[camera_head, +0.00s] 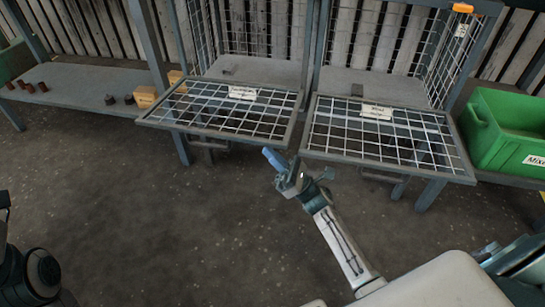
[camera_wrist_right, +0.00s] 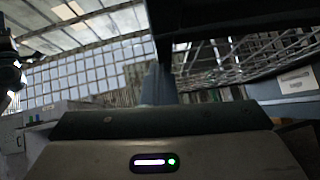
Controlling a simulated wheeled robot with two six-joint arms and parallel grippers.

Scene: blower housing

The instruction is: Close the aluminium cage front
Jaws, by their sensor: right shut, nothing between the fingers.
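Two mesh cage fronts hang folded down, roughly level, from the cage bays: a left front (camera_head: 222,108) and a right front (camera_head: 385,136). Each has a white label, left (camera_head: 242,93) and right (camera_head: 377,111), too small to read, so I cannot tell which is aluminium. My right gripper (camera_head: 273,158) is shut and empty, with blue fingertips near the gap between the two fronts, by the left front's near right corner. In the right wrist view its fingers (camera_wrist_right: 158,85) point away beneath a mesh front (camera_wrist_right: 250,55) with a label. My left gripper is out of view.
A green bin (camera_head: 505,130) stands right of the cages. A bench (camera_head: 75,88) at left holds small dark cylinders and yellowish blocks (camera_head: 146,97). An orange item (camera_head: 463,8) sits atop the right cage side. The floor (camera_head: 170,230) in front is clear.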

